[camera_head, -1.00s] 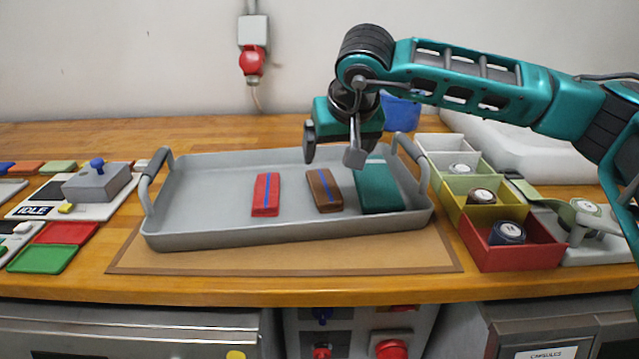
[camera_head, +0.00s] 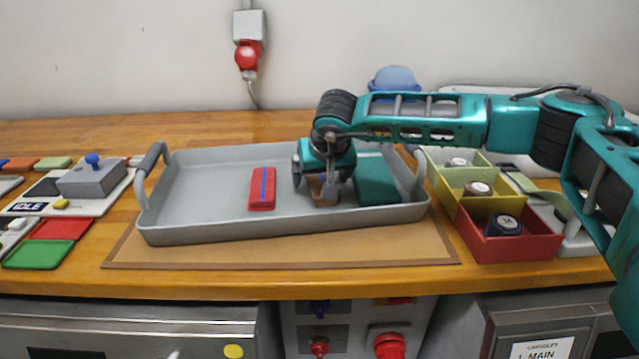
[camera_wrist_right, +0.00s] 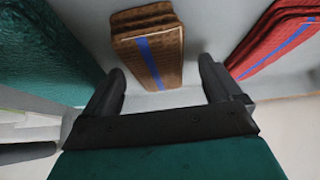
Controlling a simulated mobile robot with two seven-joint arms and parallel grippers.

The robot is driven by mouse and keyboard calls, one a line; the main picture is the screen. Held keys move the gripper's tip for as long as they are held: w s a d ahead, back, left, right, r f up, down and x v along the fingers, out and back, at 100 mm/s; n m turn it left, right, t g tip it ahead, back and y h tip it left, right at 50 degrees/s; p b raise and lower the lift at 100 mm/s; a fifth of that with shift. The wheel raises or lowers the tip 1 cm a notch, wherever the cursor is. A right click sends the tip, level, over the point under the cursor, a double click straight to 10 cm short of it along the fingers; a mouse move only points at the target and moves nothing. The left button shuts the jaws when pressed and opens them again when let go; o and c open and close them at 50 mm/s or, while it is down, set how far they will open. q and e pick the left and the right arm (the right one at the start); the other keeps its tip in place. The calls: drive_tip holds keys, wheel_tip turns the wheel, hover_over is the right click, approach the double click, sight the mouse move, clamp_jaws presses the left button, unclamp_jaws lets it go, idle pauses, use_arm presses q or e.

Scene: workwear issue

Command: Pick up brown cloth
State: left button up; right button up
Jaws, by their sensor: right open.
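The brown cloth (camera_head: 323,192) is a folded stack with a blue stripe, lying in the grey tray (camera_head: 190,228). In the head view my right gripper hides much of it. In the right wrist view the brown cloth (camera_wrist_right: 150,45) lies ahead, in line with the gap between the fingers. My right gripper (camera_head: 315,185) is open over the cloth; its two fingers also show in the right wrist view (camera_wrist_right: 160,95), with nothing held between them. My left gripper is not in view.
A red cloth (camera_head: 262,190) with a blue stripe lies left of the brown one. A green cloth (camera_head: 378,186) lies close on its right. The tray has raised walls and handles (camera_head: 150,165). Coloured bins (camera_head: 510,245) stand to the right.

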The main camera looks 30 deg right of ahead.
drive_tip(key=shift+f, duration=0.15)
drive_tip(key=c, duration=1.1)
drive_tip(key=shift+c, duration=0.2)
